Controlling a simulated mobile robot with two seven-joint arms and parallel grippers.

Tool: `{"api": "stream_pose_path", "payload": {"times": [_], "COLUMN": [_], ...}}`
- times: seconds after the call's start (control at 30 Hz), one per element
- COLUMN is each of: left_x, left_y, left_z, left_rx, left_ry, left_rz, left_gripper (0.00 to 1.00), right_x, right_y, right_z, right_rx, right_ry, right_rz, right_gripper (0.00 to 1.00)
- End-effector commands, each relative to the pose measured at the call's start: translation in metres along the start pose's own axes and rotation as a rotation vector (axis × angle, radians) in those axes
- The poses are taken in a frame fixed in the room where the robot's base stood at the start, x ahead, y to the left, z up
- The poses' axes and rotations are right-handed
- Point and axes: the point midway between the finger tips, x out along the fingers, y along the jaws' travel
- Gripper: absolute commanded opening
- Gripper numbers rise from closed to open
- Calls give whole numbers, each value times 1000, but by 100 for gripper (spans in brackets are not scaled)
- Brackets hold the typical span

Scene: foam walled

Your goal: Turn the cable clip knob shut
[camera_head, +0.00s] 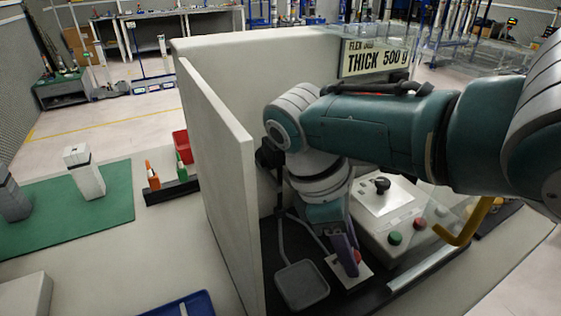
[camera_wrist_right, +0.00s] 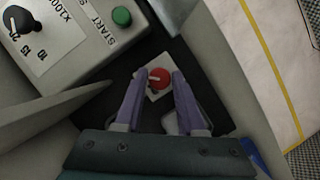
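The cable clip knob (camera_wrist_right: 158,78) is a small round red knob with a pale bar across it, on a white plate (camera_wrist_right: 153,92) on the dark floor of the walled bay. My right gripper (camera_wrist_right: 161,75) points down at it in the wrist view, its two purple fingers apart on either side of the knob. I cannot tell whether the fingertips touch it. In the head view my right gripper (camera_head: 346,256) covers most of the knob, and only a bit of red (camera_head: 357,257) shows beside the finger. My left gripper is not in view.
A pale wall (camera_head: 222,165) stands left of my right arm. A control box (camera_head: 385,212) with a black dial, green button (camera_head: 394,238) and red button (camera_head: 420,223) stands to the right. A grey pad (camera_head: 301,285) lies left of the plate. A yellow bent bar (camera_head: 470,228) is at right.

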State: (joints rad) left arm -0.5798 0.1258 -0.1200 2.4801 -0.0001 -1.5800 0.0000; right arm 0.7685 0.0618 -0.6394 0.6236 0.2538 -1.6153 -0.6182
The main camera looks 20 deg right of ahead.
Motion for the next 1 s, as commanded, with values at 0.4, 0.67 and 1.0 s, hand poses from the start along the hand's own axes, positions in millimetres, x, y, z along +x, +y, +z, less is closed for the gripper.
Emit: {"api": "stream_pose_path", "payload": {"times": [0.4,0.67,1.0], "left_x": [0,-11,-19], "left_y": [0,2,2], "left_z": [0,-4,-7], "left_rx": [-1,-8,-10], "left_ry": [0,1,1], "left_rz": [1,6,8], "left_gripper": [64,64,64], "right_x": [0,-30,-90], "right_y": [0,0,0], "right_z": [0,0,-1], "right_rx": [-2,-3,-1], "right_ry": [1,5,4], "right_rz": [1,3,2], "right_gripper": [64,64,64]}}
